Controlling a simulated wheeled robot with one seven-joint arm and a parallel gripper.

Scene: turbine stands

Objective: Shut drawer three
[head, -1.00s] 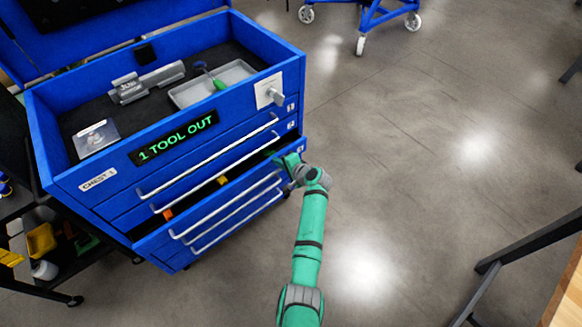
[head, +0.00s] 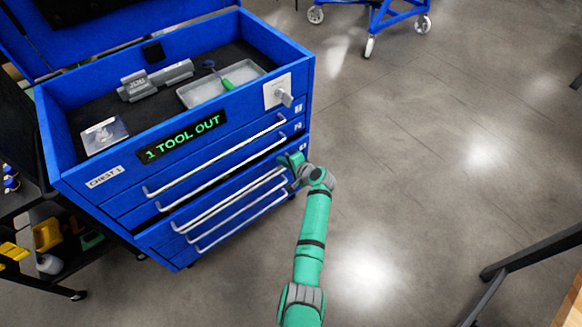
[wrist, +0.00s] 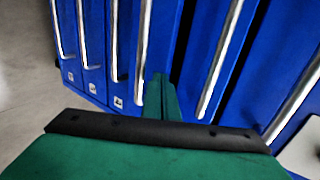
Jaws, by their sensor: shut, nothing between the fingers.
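The blue tool chest (head: 75,182) stands at left in the head view, with several drawers and long silver handles. Drawer three (head: 160,233) is the blue front below the top two handles; it stands slightly proud, with a narrow dark gap above it. My green gripper (head: 291,163) is at the right end of this drawer's front. Its fingers are shut and empty. In the wrist view the fingertips (wrist: 160,88) are close to the blue drawer fronts, between silver handles; contact is unclear. The inside of drawer three is hidden.
The chest's open top tray holds a grey block (head: 155,80) and a shallow tray (head: 190,97) with a green-handled tool. A sign (head: 180,138) reads "1 TOOL OUT". A dark cart (head: 50,285) stands at left. Floor right of the arm is clear; a dark frame (head: 500,270) stands at far right.

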